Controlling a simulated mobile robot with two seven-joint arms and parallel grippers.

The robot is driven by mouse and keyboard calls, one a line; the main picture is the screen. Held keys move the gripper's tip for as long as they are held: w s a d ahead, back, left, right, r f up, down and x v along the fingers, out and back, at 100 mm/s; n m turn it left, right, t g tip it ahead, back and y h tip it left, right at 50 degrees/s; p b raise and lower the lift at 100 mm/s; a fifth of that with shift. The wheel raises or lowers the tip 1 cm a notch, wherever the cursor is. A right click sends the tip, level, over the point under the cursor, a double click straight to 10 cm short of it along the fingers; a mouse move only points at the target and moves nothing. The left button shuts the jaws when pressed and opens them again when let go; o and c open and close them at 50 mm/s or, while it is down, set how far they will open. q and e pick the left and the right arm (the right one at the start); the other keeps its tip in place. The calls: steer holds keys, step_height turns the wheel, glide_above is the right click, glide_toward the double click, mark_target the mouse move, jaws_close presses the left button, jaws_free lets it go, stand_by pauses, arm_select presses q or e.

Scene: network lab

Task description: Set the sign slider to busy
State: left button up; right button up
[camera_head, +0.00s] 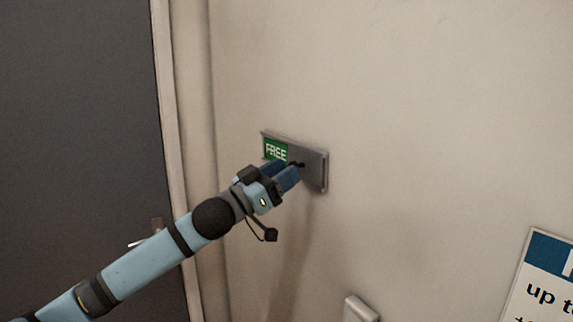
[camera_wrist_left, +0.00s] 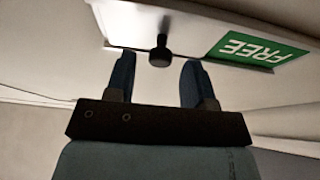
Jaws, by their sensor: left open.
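The sign slider (camera_head: 314,170) is a grey plate on the wall, with a green FREE panel (camera_head: 276,150) showing at its left end. A small dark knob (camera_head: 299,164) sticks out near its middle. My left gripper (camera_head: 287,171) is open in front of the plate, with its blue fingers close to the knob. In the left wrist view the dark knob (camera_wrist_left: 160,52) stands between the two open fingers (camera_wrist_left: 157,78), with gaps on both sides. The green FREE panel (camera_wrist_left: 258,49) shows upside down at the right there. My right gripper is in neither view.
A dark door (camera_head: 80,120) with a pale frame (camera_head: 182,150) is at the left. A small light box (camera_head: 360,309) is on the wall below the sign. A blue and white notice (camera_head: 545,275) hangs at the lower right. The wall between is bare.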

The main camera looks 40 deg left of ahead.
arm_select(q)
steer(key=shift+w+d+r, duration=0.2)
steer(key=shift+w, duration=0.25)
jaws_close()
